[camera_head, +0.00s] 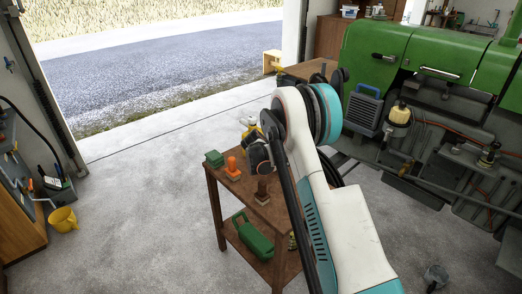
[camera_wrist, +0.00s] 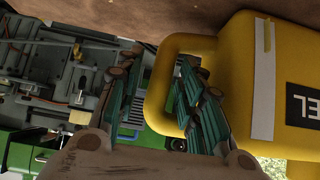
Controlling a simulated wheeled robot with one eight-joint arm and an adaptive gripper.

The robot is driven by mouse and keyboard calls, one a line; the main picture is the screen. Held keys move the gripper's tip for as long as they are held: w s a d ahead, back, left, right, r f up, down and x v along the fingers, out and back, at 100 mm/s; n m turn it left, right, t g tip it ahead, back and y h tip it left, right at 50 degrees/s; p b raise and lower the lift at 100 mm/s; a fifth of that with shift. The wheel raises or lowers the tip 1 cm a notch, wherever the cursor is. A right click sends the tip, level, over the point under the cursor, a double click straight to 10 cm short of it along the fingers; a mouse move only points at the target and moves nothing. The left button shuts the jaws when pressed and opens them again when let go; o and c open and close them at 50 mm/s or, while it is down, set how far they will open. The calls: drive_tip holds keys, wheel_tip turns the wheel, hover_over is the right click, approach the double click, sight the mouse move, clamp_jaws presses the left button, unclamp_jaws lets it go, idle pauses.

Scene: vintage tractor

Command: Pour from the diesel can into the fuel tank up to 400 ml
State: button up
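The yellow diesel can (camera_wrist: 240,60) fills the right of the wrist view. It has a loop handle (camera_wrist: 159,95), a pale strip and a black label. My gripper (camera_wrist: 165,60) straddles the handle, one finger outside and one through the loop; both fingertips appear close against it, so it looks shut on the handle. In the head view my arm covers most of my gripper and the can; only a bit of yellow (camera_head: 250,124) shows behind it. The green tractor (camera_head: 440,55) stands at the right. I cannot make out which part is the fuel tank opening.
A brown trolley (camera_head: 215,195) stands below my gripper. It carries a green box (camera_head: 214,158), an orange item (camera_head: 232,166) and a green can (camera_head: 253,236) on its lower shelf. A yellow bucket (camera_head: 63,219) is at the left. The floor between is clear.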

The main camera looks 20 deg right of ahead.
clamp_jaws()
drive_tip(key=shift+r, duration=0.1)
drive_tip(key=shift+r+p, duration=1.3)
drive_tip(key=shift+r, duration=1.6)
